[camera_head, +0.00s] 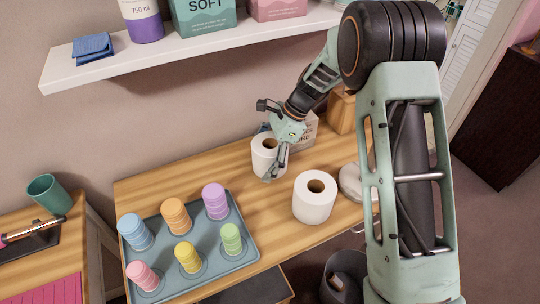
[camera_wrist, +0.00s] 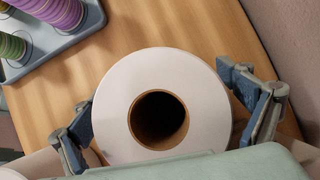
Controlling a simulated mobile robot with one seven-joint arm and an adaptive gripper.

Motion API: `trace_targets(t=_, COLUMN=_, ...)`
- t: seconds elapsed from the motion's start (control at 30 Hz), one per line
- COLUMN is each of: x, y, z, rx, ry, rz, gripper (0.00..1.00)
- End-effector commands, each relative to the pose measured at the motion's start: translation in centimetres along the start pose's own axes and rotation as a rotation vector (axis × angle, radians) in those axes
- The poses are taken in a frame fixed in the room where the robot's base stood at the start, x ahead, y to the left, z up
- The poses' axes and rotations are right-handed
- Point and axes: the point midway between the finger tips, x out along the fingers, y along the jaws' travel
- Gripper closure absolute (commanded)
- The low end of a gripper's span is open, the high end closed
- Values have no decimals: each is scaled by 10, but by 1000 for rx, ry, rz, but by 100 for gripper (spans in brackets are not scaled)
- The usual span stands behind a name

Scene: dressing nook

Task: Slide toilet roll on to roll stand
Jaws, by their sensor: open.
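One white toilet roll (camera_head: 265,155) stands upright on the wooden table near the wall. In the wrist view the same roll (camera_wrist: 118,100) is seen from above, with its dark core hole facing the camera. My gripper (camera_head: 274,155) is open around this roll, one finger on each side; it also shows in the wrist view (camera_wrist: 160,100). Whether the fingers touch the roll cannot be told. A second white roll (camera_head: 314,208) stands upright nearer the front edge. A pale round object (camera_head: 350,181), partly hidden by my arm, may be the stand's base; no post is clear.
A blue-grey tray (camera_head: 205,279) with several coloured ribbed cylinders fills the table's left part. A wooden block (camera_head: 341,112) and a pale box (camera_head: 304,130) stand behind my gripper. A shelf (camera_head: 200,57) with boxes hangs above. A dark bin (camera_head: 345,278) is below the front edge.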

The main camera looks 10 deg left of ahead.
Motion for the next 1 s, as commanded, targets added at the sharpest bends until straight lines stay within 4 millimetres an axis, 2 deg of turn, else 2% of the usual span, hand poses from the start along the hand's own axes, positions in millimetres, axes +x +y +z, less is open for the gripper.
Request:
trace_targets(t=0.07, x=0, y=0, z=0, rx=0, ry=0, rz=0, gripper=8)
trace_targets(t=0.5, x=-1, y=0, z=0, rx=0, ry=0, rz=0, gripper=54)
trace_targets(t=0.87, x=-2, y=0, z=1, rx=-1, ry=0, rz=-1, gripper=55)
trace_targets(t=1.0, x=-7, y=-1, z=4, rx=-1, ry=0, rz=-2, gripper=55)
